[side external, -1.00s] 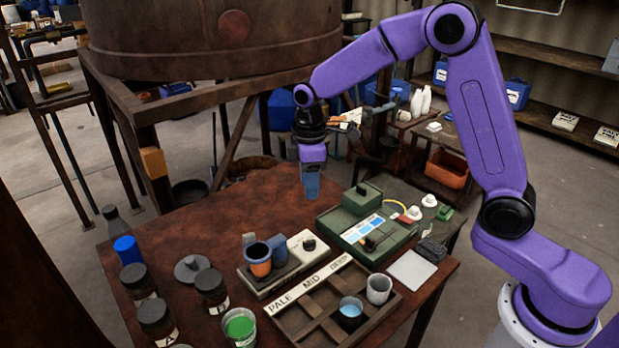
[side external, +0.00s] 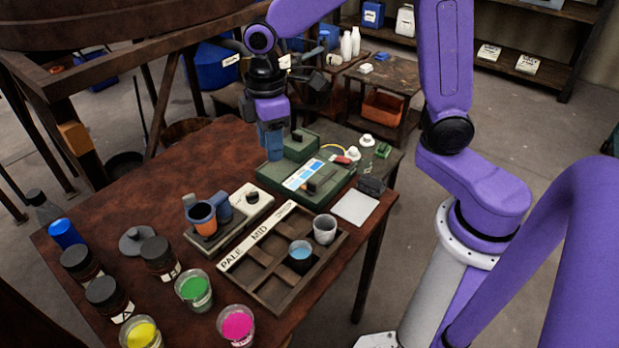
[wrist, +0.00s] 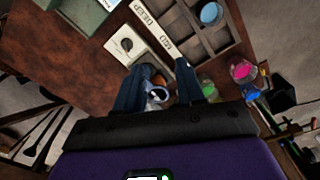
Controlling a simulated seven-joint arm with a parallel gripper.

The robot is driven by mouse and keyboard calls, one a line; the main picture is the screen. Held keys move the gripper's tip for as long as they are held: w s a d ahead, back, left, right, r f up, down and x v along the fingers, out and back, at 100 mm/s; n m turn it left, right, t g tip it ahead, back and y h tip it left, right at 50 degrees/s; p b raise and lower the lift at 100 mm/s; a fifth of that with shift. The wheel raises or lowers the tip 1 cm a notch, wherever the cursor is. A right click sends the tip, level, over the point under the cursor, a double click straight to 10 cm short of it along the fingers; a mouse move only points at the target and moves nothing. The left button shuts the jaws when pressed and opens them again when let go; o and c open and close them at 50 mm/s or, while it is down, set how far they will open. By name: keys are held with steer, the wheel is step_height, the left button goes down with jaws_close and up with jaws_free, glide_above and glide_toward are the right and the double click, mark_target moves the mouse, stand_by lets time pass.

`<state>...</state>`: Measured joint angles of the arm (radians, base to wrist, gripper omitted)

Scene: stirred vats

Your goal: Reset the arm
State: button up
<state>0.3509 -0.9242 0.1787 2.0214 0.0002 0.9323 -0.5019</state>
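My gripper (side external: 272,150) points down over the back part of the brown table (side external: 150,195), left of the green instrument (side external: 305,172) in the side view. It is above the surface, but the exact height is hard to tell. In the wrist view, the two blue-grey fingers (wrist: 158,82) stand apart with nothing held between them.
A compartment tray (side external: 305,290) labelled PALE and MID holds a blue-liquid cup (side external: 301,256) and a grey cup (side external: 325,229). Green (side external: 194,290), pink (side external: 236,325) and yellow (side external: 141,333) cups stand in front, with dark jars (side external: 160,257) at left. A wooden frame stands behind.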

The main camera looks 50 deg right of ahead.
steer(key=s+d, duration=0.3)
steer(key=s, duration=0.8)
steer(key=s+d, duration=0.4)
steer(key=s, duration=0.7)
steer(key=shift+s+r, duration=0.2)
steer(key=shift+r, duration=0.05)
